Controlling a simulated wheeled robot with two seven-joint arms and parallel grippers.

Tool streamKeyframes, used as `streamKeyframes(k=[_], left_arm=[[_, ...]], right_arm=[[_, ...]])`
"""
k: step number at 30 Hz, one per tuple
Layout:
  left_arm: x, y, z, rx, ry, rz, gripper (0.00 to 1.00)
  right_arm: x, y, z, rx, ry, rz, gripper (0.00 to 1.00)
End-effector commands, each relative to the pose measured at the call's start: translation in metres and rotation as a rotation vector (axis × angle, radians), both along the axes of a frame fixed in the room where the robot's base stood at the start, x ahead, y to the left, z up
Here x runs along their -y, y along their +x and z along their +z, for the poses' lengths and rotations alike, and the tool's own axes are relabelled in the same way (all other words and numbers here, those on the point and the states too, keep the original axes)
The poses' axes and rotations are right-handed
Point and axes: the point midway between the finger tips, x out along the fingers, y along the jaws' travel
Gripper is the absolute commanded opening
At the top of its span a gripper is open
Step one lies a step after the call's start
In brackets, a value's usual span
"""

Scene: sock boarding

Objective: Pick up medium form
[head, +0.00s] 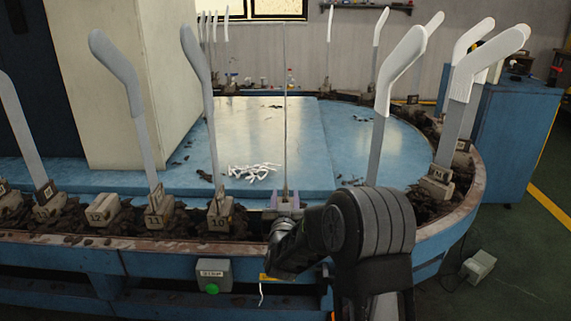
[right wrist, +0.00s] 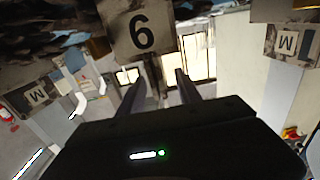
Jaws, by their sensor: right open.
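A thin grey form (head: 285,110), seen edge-on, stands upright on the blue round table's rim. My right gripper (head: 285,198) is at its foot, jaws open, one fingertip on each side of it. The right wrist view is upside down; there the open fingers (right wrist: 161,82) point at a block (right wrist: 138,36) whose number reads as an inverted 9. Whether the fingers touch the form cannot be told. A bare grey form (head: 204,95) stands to the left on block 10 (head: 220,216). Blocks with M plates (right wrist: 290,42) show in the wrist view. My left gripper is not in view.
More bare forms (head: 125,85) stand at the left, near block 11 (head: 160,212) and block 12 (head: 103,210). Forms with white socks (head: 398,70) stand at the right. White scraps (head: 252,171) lie on the blue tabletop (head: 345,150), which is mostly clear. A green-button box (head: 213,273) hangs in front.

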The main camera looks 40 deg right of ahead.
Motion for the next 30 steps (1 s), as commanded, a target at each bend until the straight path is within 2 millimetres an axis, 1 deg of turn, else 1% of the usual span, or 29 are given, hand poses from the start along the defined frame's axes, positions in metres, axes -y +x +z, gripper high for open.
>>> streamKeyframes(k=[1, 2, 6, 8, 26, 30], left_arm=[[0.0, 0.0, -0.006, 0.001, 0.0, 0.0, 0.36], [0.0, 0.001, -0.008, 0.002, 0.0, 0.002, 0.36], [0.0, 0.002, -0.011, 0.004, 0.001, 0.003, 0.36], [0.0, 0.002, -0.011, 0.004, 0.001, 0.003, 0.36], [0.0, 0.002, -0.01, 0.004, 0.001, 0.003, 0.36], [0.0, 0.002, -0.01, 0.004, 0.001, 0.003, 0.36]], right_arm=[[0.006, 0.006, -0.002, 0.002, -0.001, -0.002, 0.41], [0.009, 0.01, -0.001, 0.002, -0.002, -0.002, 0.41], [0.019, 0.024, -0.001, 0.0, -0.001, -0.002, 0.41], [0.021, 0.026, 0.0, 0.0, -0.001, -0.001, 0.41], [0.021, 0.027, 0.001, 0.0, 0.0, 0.0, 0.41], [0.021, 0.027, 0.001, 0.0, 0.0, 0.0, 0.29]])
